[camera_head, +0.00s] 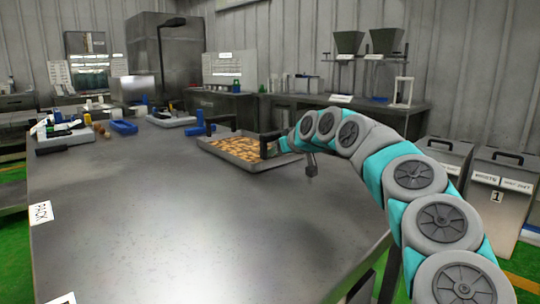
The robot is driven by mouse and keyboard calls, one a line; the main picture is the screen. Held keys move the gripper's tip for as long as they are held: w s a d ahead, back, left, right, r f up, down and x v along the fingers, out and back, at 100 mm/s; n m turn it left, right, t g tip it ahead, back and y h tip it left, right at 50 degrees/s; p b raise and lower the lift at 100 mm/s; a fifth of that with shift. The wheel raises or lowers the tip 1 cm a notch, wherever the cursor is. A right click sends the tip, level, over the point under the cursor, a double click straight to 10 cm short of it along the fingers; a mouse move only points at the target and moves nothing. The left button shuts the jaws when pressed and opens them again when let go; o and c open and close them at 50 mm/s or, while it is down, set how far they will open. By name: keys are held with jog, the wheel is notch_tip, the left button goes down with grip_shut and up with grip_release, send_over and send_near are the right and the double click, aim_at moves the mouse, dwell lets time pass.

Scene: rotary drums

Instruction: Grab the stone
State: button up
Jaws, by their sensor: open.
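A shallow metal tray (213,151) lies on the far right part of the grey table. It holds many small orange-brown pieces (238,150) that look like stones. They are too small here to tell one particular stone apart. My gripper (289,164) is at the tray's right end, with dark finger parts pointing down. It is open, and no stone shows between its fingers. My arm hides part of the area behind it, and I cannot tell the gripper's exact height above the tray.
The grey table (170,220) is bare in its front and middle. A dark lamp post (161,70) rises behind.

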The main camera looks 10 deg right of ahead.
grip_shut()
dwell(0.3)
jog(key=shift+s+r, duration=0.1)
